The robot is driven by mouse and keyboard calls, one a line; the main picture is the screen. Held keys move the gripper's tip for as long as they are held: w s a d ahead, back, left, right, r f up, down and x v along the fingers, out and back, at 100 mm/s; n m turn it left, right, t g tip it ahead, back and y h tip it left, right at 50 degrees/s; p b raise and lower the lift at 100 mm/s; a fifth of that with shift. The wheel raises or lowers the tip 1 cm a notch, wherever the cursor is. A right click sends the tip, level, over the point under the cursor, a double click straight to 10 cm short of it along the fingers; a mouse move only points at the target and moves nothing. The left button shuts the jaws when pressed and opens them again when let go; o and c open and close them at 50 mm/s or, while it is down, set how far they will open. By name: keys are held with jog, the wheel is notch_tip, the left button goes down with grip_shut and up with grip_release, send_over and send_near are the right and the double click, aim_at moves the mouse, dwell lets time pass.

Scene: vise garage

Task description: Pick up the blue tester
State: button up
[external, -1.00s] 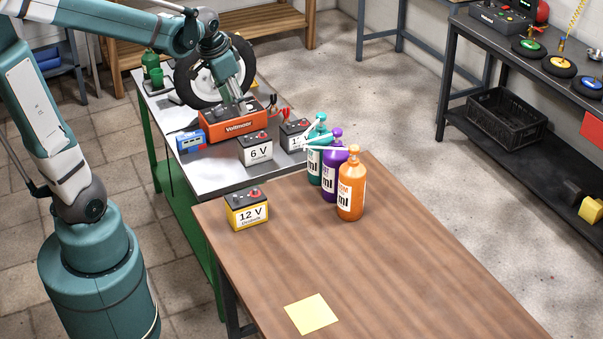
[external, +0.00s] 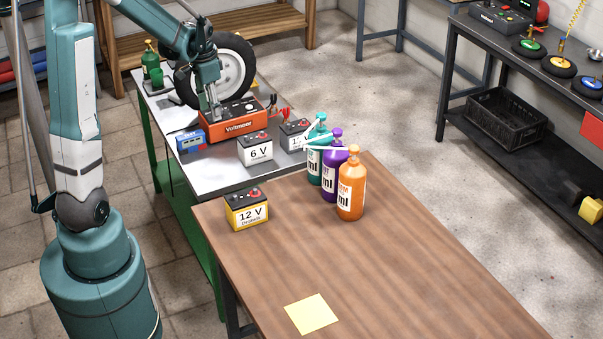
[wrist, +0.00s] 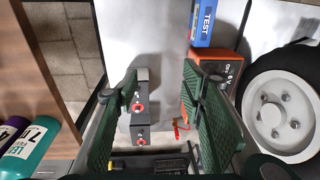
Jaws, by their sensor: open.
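The blue tester (external: 190,139) lies on the grey metal bench top, just left of the orange voltmeter (external: 232,126). In the wrist view the tester (wrist: 215,22) shows at the top, partly cut off by the frame edge, with "TEST" on it. My gripper (external: 212,114) is above the left part of the voltmeter, to the right of and higher than the tester. In the wrist view my gripper (wrist: 160,115) is open, its two green fingers apart with nothing held between them. The tester is outside the fingers there.
A wheel (external: 232,68) stands behind the voltmeter. The 6 V battery (external: 257,150) and another battery (external: 293,134) stand to its right. A green bottle (external: 151,52) is at the bench's far end. Several bottles and a yellow 12 V battery (external: 247,210) are on the wooden table (external: 420,270).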

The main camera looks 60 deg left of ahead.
jog(key=g+b, duration=0.1)
send_over(190, 135)
jog(key=shift+h, duration=0.4)
jog(key=f, duration=1)
jog(key=shift+w+a+f, duration=0.15)
jog(key=shift+a+f, duration=0.05)
jog(key=shift+f, duration=0.2)
jog(key=shift+f+b, duration=0.35)
jog(key=shift+f, duration=0.95)
jog(key=shift+d+f+b, duration=0.1)
jog(key=shift+f+b, duration=0.75)
jog(key=shift+f, duration=1.75)
jog(key=c, duration=1.1)
